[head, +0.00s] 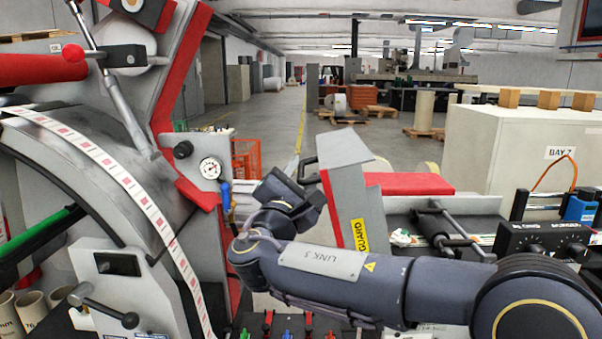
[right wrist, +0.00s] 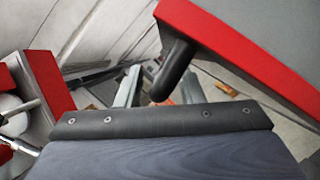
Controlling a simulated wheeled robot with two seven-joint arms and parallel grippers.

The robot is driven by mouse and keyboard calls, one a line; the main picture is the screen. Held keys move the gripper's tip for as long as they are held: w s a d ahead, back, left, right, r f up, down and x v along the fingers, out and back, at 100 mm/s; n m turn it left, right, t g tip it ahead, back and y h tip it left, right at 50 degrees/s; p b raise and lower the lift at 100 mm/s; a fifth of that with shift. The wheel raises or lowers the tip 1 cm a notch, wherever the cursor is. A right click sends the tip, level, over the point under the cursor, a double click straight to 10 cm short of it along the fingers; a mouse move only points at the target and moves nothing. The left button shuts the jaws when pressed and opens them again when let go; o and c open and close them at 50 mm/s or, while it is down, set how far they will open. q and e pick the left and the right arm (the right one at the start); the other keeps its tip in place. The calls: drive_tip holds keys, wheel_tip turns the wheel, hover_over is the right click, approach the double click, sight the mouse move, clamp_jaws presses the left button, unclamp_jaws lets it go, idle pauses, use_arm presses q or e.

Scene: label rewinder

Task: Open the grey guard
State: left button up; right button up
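The grey guard (head: 352,190) with red edges and a yellow "GUARD" label stands in the middle of the head view. Its black handle (head: 307,172) sticks out on its left side. My right gripper (head: 291,190) is just left of the guard, close to the handle; its fingertips are hard to make out there. In the right wrist view the guard (right wrist: 255,45) fills the upper right. Its handle (right wrist: 176,72) shows between the two grey fingers of my right gripper (right wrist: 160,92), which are apart. I cannot tell whether they touch it. My left gripper is not in view.
The label machine (head: 110,150) with its curved web of labels stands at left, with a gauge (head: 209,168). A control box with knobs (head: 540,242) is at right. A red-topped unit (head: 410,184) lies behind the guard. Open floor runs back along the aisle.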

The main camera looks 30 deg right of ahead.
sight(321, 159)
drive_tip(key=shift+c, duration=0.2)
clamp_jaws()
drive_tip(key=s+d+r+m, duration=0.1)
drive_tip(key=s+d+r+m+g+b, duration=0.1)
drive_tip(key=d+r+m, duration=0.1)
drive_tip(key=shift+r, duration=0.15)
drive_tip(key=shift+o, duration=0.2)
unclamp_jaws()
